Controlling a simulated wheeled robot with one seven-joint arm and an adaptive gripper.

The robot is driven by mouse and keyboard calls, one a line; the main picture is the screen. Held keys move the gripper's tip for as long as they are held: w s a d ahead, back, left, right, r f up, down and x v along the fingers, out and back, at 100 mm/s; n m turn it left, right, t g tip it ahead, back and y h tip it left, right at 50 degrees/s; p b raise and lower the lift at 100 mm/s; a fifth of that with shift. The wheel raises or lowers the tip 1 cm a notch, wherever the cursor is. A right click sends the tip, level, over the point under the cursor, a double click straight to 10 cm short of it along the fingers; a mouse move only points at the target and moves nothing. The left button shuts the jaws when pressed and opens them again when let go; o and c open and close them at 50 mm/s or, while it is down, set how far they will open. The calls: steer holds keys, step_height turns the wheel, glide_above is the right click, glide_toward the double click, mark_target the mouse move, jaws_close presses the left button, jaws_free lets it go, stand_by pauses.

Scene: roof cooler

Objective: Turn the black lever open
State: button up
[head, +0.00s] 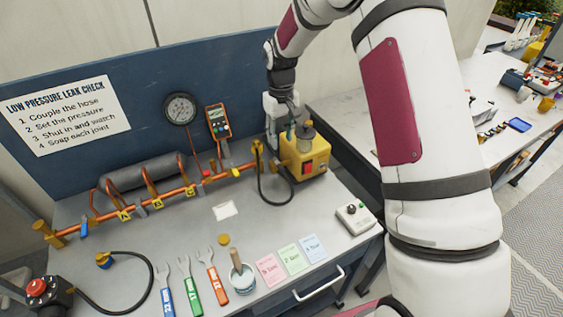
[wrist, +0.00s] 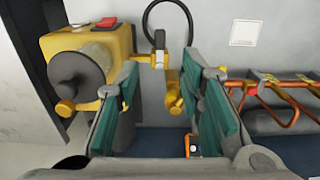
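My gripper (wrist: 162,68) is open, its two green-padded fingers spread wide with nothing gripped. Between and just beyond the fingertips in the wrist view is a yellow fitting (wrist: 172,92). A small dark upright part (wrist: 159,39) on its upper end may be the black lever; I cannot tell for sure. In the head view my gripper (head: 287,132) points down behind the yellow pump box (head: 306,156), near the right end of the copper pipe (head: 180,190). The lever is not clearly visible there, being small and close to the hose and gripper.
The yellow box (wrist: 80,42) with a red switch stands close to the left finger in the wrist view. A black hose (head: 262,185) loops beside it. A gauge (head: 180,108) and an orange meter (head: 217,120) are on the blue back panel. Wrenches (head: 190,285) lie in front.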

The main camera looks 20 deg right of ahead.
mark_target(281, 167)
step_height(281, 167, down, 11)
steer(key=shift+f+p, duration=0.1)
steer(key=shift+p, duration=0.85)
jaws_close()
